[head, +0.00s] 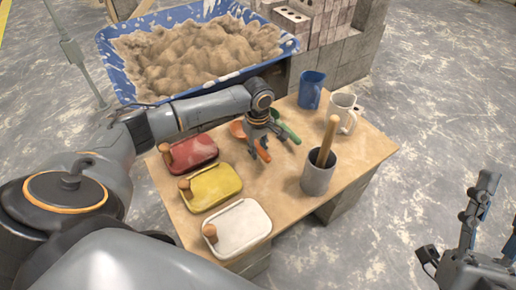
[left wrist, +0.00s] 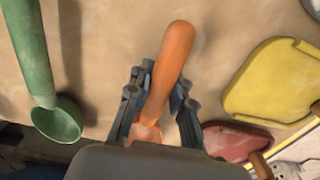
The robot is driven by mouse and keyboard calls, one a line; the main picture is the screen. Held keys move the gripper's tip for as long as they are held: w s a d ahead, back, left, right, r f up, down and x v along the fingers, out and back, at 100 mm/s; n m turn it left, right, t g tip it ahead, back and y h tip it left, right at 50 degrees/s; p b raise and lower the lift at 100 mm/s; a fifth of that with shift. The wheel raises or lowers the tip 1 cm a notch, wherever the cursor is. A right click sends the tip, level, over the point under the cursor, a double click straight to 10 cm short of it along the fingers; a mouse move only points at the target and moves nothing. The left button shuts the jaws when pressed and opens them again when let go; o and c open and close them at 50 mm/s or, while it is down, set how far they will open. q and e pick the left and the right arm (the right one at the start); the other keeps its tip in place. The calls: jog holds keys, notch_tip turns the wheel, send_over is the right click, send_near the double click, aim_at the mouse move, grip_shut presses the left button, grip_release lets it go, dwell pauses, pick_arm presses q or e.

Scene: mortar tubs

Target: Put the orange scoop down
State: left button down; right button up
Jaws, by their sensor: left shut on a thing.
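The orange scoop (head: 263,153) is in my left gripper (head: 259,137), over the far middle of the wooden table. In the left wrist view the orange scoop's handle (left wrist: 172,58) sticks out between the fingers, and its bowl end is partly hidden by my gripper body. In the head view its orange bowl shows just left of the fingers. I cannot tell whether the scoop touches the tabletop (head: 283,178). My right gripper (head: 500,207) is open and empty at the lower right, off the table, partly cut by the frame edge.
A green scoop (head: 288,132) lies close beside the gripper. Red (head: 192,152), yellow (head: 212,187) and white (head: 240,228) lidded tubs line the left side.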

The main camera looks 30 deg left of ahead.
pick_arm(q)
jog(key=c, duration=1.2)
grip_release()
jog(key=shift+r, duration=0.3)
notch_tip(320, 180, up, 3)
jog(key=shift+r+p, duration=0.1)
jog(key=shift+p, duration=0.7)
notch_tip(320, 180, up, 2)
jog(key=shift+r+p, duration=0.25)
jog(key=shift+p, duration=0.35)
pick_arm(e)
jog(key=w+f+g+h, duration=0.3)
jog(key=w+f+g, duration=0.2)
jog(key=f+g, duration=0.3)
pick_arm(q)
notch_tip(320, 180, up, 6)
jog(key=shift+f+p, duration=0.25)
jog(key=shift+p, duration=0.95)
jog(key=shift+r, duration=0.25)
pick_arm(e)
notch_tip(320, 180, down, 13)
jog(key=s+d+g+h, duration=0.2)
jog(key=g, duration=0.4)
jog(key=shift+s+d+m, duration=0.25)
jog(key=shift+s+m, duration=0.05)
jog(key=shift+s, duration=0.05)
